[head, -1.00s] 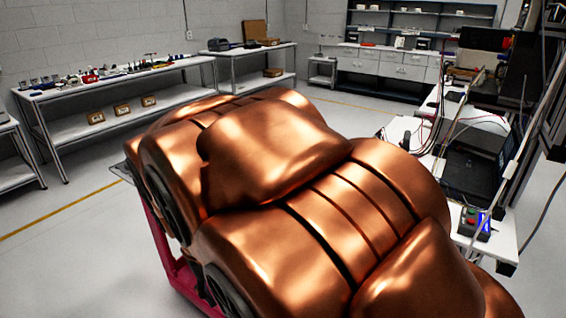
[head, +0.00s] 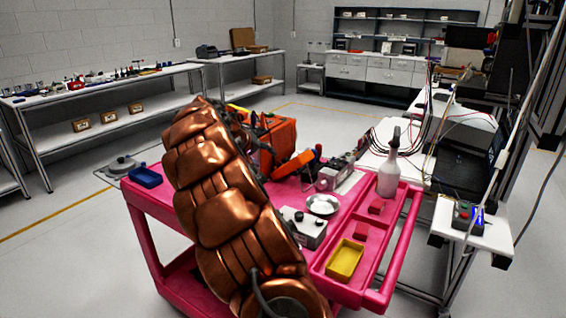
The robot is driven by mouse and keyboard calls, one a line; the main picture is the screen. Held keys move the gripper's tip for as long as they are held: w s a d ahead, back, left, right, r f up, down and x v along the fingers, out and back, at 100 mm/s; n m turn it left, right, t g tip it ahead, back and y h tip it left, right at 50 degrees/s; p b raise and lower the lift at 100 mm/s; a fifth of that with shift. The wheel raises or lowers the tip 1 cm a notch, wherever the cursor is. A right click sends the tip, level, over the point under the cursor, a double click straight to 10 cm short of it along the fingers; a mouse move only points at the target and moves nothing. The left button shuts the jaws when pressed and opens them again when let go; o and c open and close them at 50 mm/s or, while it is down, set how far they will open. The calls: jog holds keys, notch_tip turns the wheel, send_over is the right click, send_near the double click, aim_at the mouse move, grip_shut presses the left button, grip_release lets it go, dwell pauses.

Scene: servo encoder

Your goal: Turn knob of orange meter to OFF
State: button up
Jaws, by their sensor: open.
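My copper-coloured arm stands across the middle of the head view and hides part of the pink cart (head: 366,297). My gripper cannot be made out; it is not in view. Behind the arm on the cart is a bulky orange tool bag or case (head: 283,137). A smaller, tilted orange object (head: 292,165) with dark parts lies just right of it. It may be the orange meter, but its knob and dial are too small to read. I cannot tell whether anything touches it.
The cart also holds a grey box with black knobs (head: 303,228), a round silver dish (head: 322,205), a spray bottle (head: 388,170), a yellow tray (head: 345,260) and a blue tray (head: 145,176). A white workbench (head: 405,160) stands close on the right.

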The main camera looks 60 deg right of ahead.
jog(key=h+b, duration=0.1)
send_near(285, 160)
jog(key=x, duration=0.2)
jog(key=shift+t, duration=0.4)
jog(key=shift+w+p+x, duration=0.15)
jog(key=shift+p+x, duration=0.2)
jog(key=shift+x, duration=1.6)
jog(key=shift+w+p+x, duration=0.1)
jog(key=shift+p+x, duration=0.25)
jog(key=shift+x, duration=1.6)
jog(key=shift+d+r, duration=0.2)
grip_shut()
